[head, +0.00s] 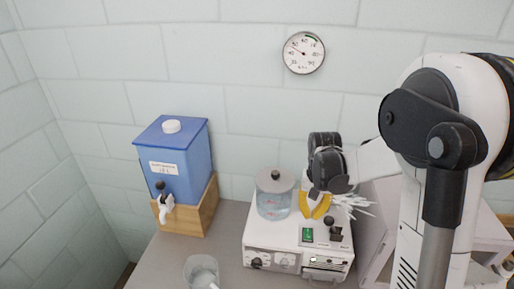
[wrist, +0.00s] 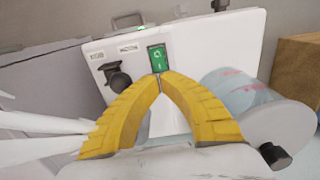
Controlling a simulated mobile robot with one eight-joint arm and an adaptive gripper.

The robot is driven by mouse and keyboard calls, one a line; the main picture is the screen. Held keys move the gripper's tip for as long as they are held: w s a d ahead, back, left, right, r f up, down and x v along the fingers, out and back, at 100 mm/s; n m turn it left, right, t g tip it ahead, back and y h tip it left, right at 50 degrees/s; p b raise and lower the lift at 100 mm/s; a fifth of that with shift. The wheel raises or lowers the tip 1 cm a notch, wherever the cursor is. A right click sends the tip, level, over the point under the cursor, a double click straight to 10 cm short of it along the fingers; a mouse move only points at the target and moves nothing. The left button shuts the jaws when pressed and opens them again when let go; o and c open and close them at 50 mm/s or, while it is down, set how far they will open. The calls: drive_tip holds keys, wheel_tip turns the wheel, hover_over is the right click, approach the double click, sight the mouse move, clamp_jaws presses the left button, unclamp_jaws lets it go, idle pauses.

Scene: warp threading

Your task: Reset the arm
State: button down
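My gripper (head: 316,206) is over the white machine (head: 262,236), with its yellow fingers pointing down, just right of the clear lidded jar. In the wrist view my gripper (wrist: 161,77) has its two yellow fingers arched together, with the tips meeting and nothing visible between them. The tips appear in front of the green switch (wrist: 157,58) on the machine's top; whether they touch it I cannot tell. A black knob (wrist: 118,78) is to the left of the switch.
The jar (head: 273,200) is close beside my fingers. White spiky strips (head: 354,203) are at their right. A blue tank (head: 178,160) with a tap stands on a wooden stand (head: 197,217). A clear cup (head: 201,270) is at the front. A round gauge (head: 304,53) is on the wall.

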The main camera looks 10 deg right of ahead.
drive_tip(key=shift+s+a+r+b, duration=0.25)
drive_tip(key=shift+a+b, duration=0.1)
drive_tip(key=shift+b, duration=0.2)
drive_tip(key=s+a+n+t+b, duration=0.2)
drive_tip(key=s+a+t+b, duration=0.1)
drive_tip(key=s+a+b, duration=0.2)
drive_tip(key=s+a+n+t+b, duration=0.2)
drive_tip(key=s+a+t+b, duration=0.2)
drive_tip(key=s+b, duration=0.5)
drive_tip(key=shift+s+a+f+n, duration=0.3)
drive_tip(key=shift+s+a+f, duration=0.15)
drive_tip(key=shift+s, duration=0.2)
